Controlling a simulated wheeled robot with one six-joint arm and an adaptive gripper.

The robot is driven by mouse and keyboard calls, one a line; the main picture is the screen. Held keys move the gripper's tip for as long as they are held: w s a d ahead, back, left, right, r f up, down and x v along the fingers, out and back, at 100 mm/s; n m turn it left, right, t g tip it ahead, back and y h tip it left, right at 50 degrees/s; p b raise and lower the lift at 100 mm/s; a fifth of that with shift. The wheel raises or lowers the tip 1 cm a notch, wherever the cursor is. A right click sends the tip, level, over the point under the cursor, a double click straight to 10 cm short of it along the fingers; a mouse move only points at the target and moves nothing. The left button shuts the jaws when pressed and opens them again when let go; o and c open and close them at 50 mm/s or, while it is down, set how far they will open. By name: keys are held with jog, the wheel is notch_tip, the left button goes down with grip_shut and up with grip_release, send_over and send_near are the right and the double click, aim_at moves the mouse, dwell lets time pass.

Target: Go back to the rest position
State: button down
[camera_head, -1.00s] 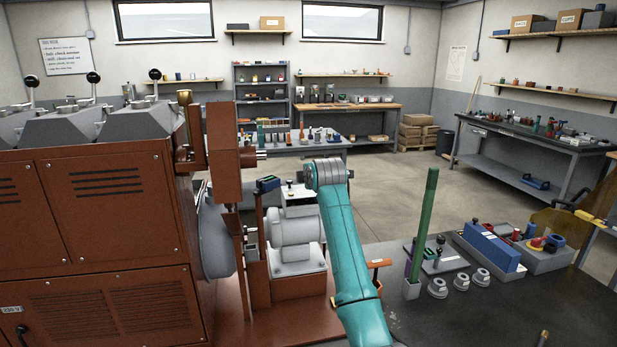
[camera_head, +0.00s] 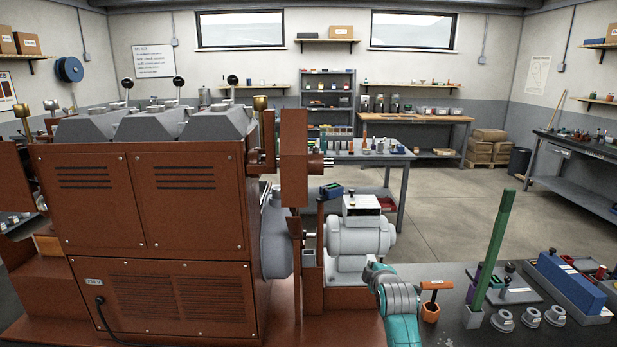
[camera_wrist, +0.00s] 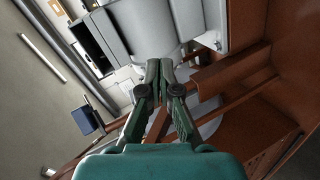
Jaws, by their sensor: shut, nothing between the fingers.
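My gripper (camera_wrist: 160,75) shows in the wrist view, with its two dark green fingers together and nothing between them. It points toward the grey motor housing (camera_wrist: 150,28) and red-brown bars (camera_wrist: 232,72) of the roaster; I cannot tell the gap to them. In the head view only part of my teal and grey arm shows at the bottom, right of the roaster's grey motor (camera_head: 360,238). My gripper cannot be made out there.
The large red-brown roaster (camera_head: 150,200) fills the left of the head view. On the dark bench at right stand a green upright bar (camera_head: 497,235), an orange-handled tool (camera_head: 431,300), several grey round pieces (camera_head: 530,316) and a blue block (camera_head: 570,283). Open floor (camera_head: 450,215) lies behind.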

jog(key=s+f+m, duration=0.2)
jog(key=s+f, duration=0.5)
jog(key=s, duration=0.5)
jog(key=s+f+m, duration=0.2)
jog(key=s+f, duration=0.6)
jog(key=s, duration=0.4)
jog(key=s+f+m, duration=0.3)
jog(key=s+f, duration=0.5)
jog(key=s, duration=0.4)
jog(key=shift+s+f, duration=0.15)
jog(key=shift+s, duration=0.05)
jog(key=shift+m+t, duration=0.3)
jog(key=shift+m, duration=0.6)
jog(key=s, duration=0.9)
jog(key=shift+s+a, duration=0.1)
jog(key=shift+s, duration=0.2)
jog(key=s+r+m, duration=0.3)
jog(key=s+r, duration=0.4)
jog(key=s, duration=0.6)
jog(key=s+r+m, duration=0.3)
jog(key=s+r, duration=0.4)
jog(key=s, duration=0.5)
jog(key=shift+s+r, duration=0.2)
jog(key=shift+s, duration=0.2)
